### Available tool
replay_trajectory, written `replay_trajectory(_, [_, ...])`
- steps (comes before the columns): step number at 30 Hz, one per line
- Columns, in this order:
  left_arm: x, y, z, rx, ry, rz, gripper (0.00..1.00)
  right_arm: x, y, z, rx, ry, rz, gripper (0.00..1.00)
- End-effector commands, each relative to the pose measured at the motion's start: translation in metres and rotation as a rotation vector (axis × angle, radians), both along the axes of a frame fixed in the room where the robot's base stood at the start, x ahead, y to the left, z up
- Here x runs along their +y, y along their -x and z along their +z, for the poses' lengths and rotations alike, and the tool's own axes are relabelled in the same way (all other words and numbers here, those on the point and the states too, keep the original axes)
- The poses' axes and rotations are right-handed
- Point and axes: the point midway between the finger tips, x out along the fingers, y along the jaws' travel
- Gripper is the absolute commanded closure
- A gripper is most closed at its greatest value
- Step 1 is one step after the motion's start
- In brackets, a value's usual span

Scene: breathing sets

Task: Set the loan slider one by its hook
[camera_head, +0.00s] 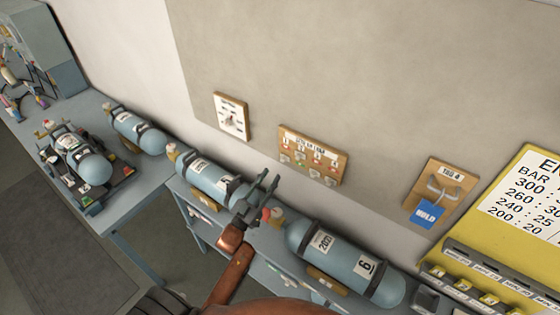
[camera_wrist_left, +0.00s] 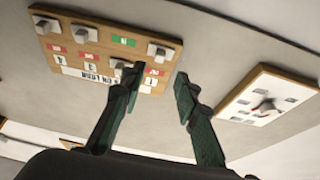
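The wooden loan board (camera_head: 313,157) hangs on the wall at the centre of the head view. It also shows upside down in the left wrist view (camera_wrist_left: 60,30), with grey hook-like sliders and red and green labels. The rightmost slider (camera_wrist_left: 160,51) there appears to be number one, though its number is hard to read. One slider beside it sits nearer the title, partly behind a fingertip. My left gripper (camera_head: 270,179) is open and empty, below and left of the board in the head view. Its fingertips (camera_wrist_left: 159,72) point at the board's end; contact cannot be told. My right gripper is out of view.
A dial board (camera_head: 231,116) hangs to the left; it also shows in the wrist view (camera_wrist_left: 268,95). A hook board (camera_head: 440,190) with a blue HOLD tag (camera_head: 427,214) hangs to the right. Blue cylinders (camera_head: 345,262) lie on the bench below my gripper.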

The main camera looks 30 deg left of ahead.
Motion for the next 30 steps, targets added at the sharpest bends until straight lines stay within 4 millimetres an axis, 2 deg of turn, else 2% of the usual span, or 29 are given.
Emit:
replay_trajectory(6, [-0.004, -0.034, 0.017, -0.002, -0.001, -0.002, 0.71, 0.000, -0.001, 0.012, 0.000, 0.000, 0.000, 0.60])
replay_trajectory(12, [-0.005, -0.055, 0.025, 0.000, 0.000, 0.000, 0.71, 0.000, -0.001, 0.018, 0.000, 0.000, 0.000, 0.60])
replay_trajectory(24, [-0.004, -0.061, 0.026, 0.002, 0.000, 0.003, 0.72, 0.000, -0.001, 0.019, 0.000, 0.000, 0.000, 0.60])
replay_trajectory(30, [-0.004, -0.061, 0.026, 0.002, 0.000, 0.003, 0.85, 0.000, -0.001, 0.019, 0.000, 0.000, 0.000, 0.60])
